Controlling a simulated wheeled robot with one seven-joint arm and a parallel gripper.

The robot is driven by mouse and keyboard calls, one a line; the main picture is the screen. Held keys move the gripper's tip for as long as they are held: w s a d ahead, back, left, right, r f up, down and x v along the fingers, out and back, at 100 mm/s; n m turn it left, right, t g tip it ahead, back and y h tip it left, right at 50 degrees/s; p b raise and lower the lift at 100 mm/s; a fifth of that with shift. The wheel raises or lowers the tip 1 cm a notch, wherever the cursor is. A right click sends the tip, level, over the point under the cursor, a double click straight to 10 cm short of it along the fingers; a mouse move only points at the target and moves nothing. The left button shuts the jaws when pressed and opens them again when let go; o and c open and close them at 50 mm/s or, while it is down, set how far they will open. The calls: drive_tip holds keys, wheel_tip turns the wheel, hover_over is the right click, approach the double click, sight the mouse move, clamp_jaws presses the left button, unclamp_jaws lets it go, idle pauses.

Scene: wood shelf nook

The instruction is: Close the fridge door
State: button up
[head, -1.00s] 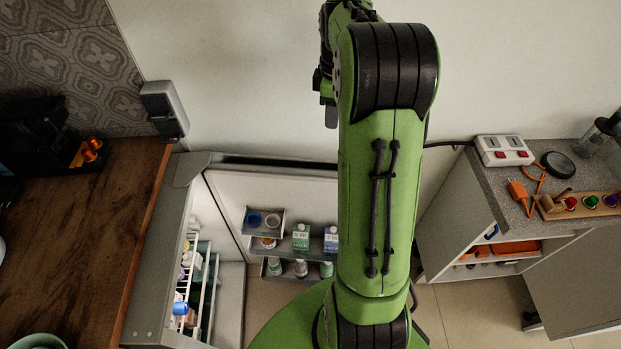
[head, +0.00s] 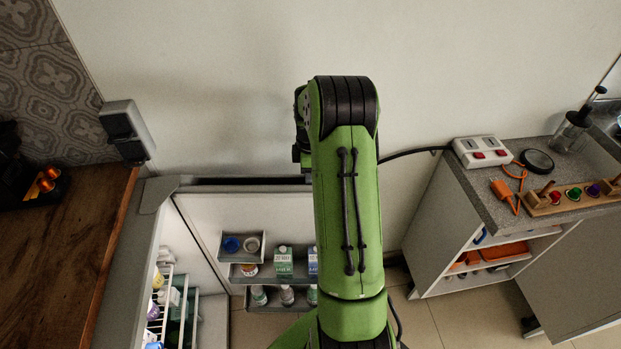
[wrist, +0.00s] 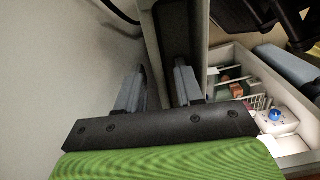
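The fridge (head: 128,250) stands at the left under the wooden counter, its interior with wire racks and bottles showing. Its door (head: 200,208) is wide open, with its inner face and door bins (head: 262,271) toward my camera. The bins hold cartons, cups and bottles. My arm covers the right end of the door. In the head view my gripper is hidden behind the arm. In the wrist view my gripper (wrist: 158,80) shows two grey fingers spread apart, with nothing clearly held. A dark upright strip with a pale edge (wrist: 200,45), apparently the door's edge, is just beyond the fingers.
A pale wall (head: 220,90) runs close behind the open door. A grey dispenser (head: 127,130) hangs on it. A wooden counter (head: 65,250) is at left. A grey-topped cabinet (head: 480,195) with a power strip (head: 482,152) stands at right, with tiled floor (head: 465,310) before it.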

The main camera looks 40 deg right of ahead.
drive_tip(key=shift+f, duration=0.1)
clamp_jaws()
drive_tip(key=shift+s+a, duration=0.1)
idle(0.4)
